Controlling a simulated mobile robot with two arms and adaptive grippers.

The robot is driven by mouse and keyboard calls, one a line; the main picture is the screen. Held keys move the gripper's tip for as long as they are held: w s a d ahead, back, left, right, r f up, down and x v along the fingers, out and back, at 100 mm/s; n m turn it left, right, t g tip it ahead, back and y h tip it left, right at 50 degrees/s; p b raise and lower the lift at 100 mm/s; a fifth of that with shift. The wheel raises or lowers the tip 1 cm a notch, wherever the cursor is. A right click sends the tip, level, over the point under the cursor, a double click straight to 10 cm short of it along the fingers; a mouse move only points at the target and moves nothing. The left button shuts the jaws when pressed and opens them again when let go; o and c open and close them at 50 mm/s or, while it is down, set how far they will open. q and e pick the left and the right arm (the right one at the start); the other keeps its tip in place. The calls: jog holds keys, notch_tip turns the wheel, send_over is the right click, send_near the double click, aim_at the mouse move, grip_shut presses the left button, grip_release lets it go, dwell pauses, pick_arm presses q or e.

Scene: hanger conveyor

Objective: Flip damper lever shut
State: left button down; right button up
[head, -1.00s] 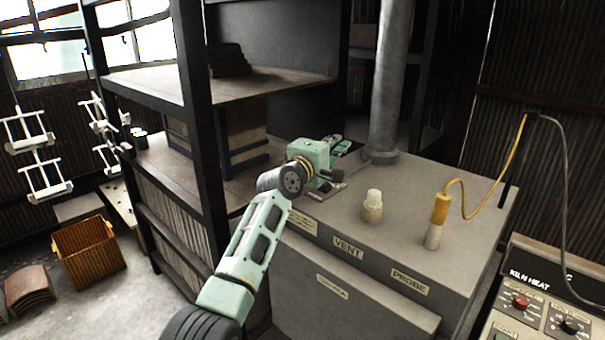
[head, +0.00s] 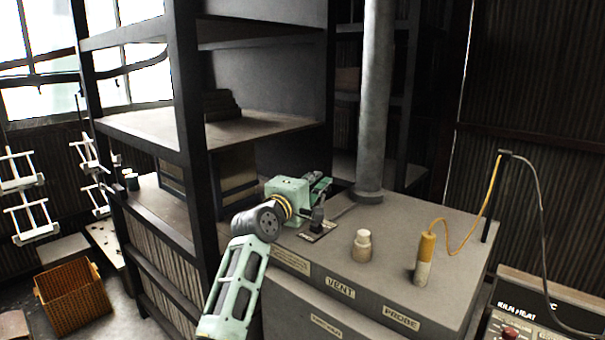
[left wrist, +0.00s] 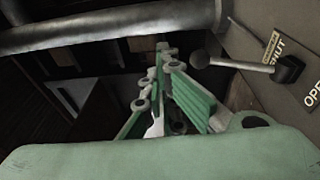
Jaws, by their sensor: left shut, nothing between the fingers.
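The damper lever (left wrist: 240,64) is a grey rod with a round dark knob, on a dark pivot, in the left wrist view. Labels reading SHUT (left wrist: 274,50) and OPEN (left wrist: 313,94) lie beside its pivot. I cannot tell clearly which label it leans toward. In the head view the lever (head: 318,213) stands on a small plate on the kiln top, partly behind my left gripper. My green left gripper (head: 320,184) is shut and empty, just beyond the lever. Its fingers (left wrist: 172,88) also show in the left wrist view, apart from the knob. My right gripper is not in view.
A grey flue pipe (head: 374,110) rises close behind the lever. A pale vent plug (head: 361,246) and a yellow-handled probe (head: 425,258) with a cable stand on the kiln top (head: 395,225). A dark shelf post (head: 190,130) stands left of my arm.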

pick_arm(q)
jog(key=s+a+r+b, duration=0.1)
jog(key=s+a+r, duration=0.1)
jog(key=s, duration=0.3)
jog(key=shift+r, duration=0.8)
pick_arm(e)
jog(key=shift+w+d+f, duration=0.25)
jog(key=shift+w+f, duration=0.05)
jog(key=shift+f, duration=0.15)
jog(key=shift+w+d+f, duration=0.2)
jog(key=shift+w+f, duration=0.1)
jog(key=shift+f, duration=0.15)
pick_arm(q)
jog(key=shift+s+a, duration=0.1)
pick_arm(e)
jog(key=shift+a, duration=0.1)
